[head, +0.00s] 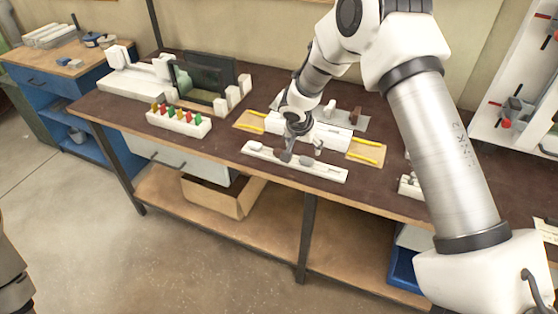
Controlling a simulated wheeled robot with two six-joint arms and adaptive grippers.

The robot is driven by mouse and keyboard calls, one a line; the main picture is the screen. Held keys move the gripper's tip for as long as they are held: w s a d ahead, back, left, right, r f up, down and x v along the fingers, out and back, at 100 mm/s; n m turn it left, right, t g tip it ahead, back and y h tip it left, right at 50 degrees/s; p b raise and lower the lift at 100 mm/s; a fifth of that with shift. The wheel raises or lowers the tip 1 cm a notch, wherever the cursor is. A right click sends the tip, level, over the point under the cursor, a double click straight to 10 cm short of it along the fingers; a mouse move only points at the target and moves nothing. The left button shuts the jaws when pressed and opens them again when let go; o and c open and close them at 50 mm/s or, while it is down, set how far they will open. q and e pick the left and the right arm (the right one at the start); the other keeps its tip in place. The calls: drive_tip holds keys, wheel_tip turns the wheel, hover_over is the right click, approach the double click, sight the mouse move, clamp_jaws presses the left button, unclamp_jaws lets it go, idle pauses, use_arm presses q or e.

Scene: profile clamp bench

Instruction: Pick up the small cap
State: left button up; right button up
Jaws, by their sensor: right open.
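My right gripper (289,149) reaches down over the long white strip tray (325,173) near the front edge of the bench. It is open, with its fingertips close above or at the tray. Small pale pieces lie on the tray. One rounded white piece (255,146) is at its left end, and a greyish piece (305,160) is just right of the fingertips. I cannot tell which one is the small cap, and the gripper may hide part of it. My left gripper is not in view; only part of my own body shows at the lower left.
Behind the tray stands a white profile block (330,135) on a wooden board with yellow strips (367,154). A white rack (180,122) holds several coloured pieces to the left. A dark panel (203,80) stands behind it. Bare brown benchtop (225,140) lies between rack and tray.

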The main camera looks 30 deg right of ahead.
sight(307, 159)
drive_tip(key=p+x, duration=0.1)
drive_tip(key=x, duration=0.1)
drive_tip(key=p+x, duration=0.1)
drive_tip(key=x, duration=0.2)
drive_tip(key=p+x, duration=0.1)
drive_tip(key=x, duration=0.1)
drive_tip(key=shift+s+d+f, duration=0.2)
drive_tip(key=shift+s+f, duration=0.05)
drive_tip(key=shift+f, duration=0.2)
drive_tip(key=c, duration=0.8)
